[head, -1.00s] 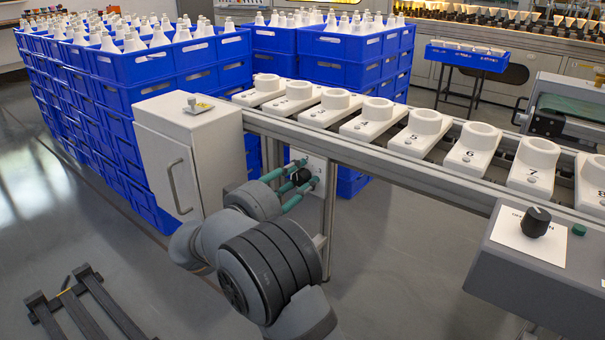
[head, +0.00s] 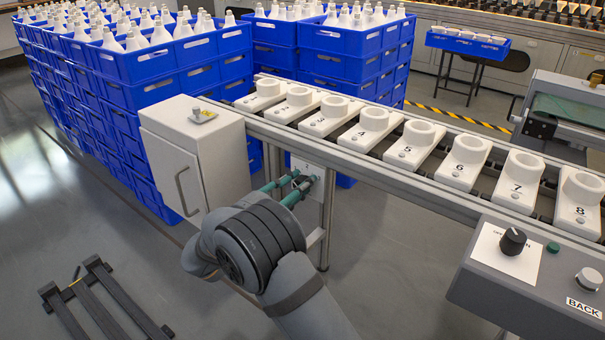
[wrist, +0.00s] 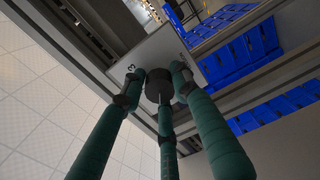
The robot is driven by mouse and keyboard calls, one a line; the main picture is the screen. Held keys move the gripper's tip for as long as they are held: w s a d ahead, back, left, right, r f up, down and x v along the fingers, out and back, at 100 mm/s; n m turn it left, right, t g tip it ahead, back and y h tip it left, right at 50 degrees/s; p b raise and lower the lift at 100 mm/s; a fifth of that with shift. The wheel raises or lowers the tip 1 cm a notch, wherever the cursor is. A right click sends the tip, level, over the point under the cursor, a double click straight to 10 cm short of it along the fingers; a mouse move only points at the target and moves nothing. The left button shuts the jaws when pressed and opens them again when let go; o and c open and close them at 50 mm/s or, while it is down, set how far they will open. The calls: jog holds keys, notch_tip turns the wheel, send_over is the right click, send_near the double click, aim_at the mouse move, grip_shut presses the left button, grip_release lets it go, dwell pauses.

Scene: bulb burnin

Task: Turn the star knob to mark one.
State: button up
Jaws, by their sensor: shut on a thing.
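The star knob (wrist: 158,88) is dark and sits on a light plate (wrist: 150,50) under the conveyor rail. In the wrist view a mark "3" shows on the plate left of the knob; other marks are hidden or too small to read. My gripper (head: 294,188) has long green fingers with dark tips. They are closed around the knob, and their tips also show close against it in the wrist view (wrist: 158,80). In the head view the knob is mostly hidden by the fingers, and its pointing direction cannot be told.
A row of numbered white sockets (head: 413,143) runs along the rail above. A grey-white cabinet (head: 186,150) stands just left of my gripper. A control box with a black dial (head: 512,241) is at right. Blue crates (head: 170,80) of bulbs stand behind. A black frame (head: 100,300) lies on the floor.

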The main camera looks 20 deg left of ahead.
jog(key=shift+a+n+p, duration=0.25)
jog(key=shift+n+p, duration=0.15)
jog(key=shift+n, duration=0.2)
jog(key=o, duration=0.9)
jog(key=shift+c, duration=0.2)
jog(key=shift+o, duration=1.4)
jog(key=shift+d+f, duration=0.1)
jog(key=shift+s, duration=0.1)
jog(key=v, duration=1.2)
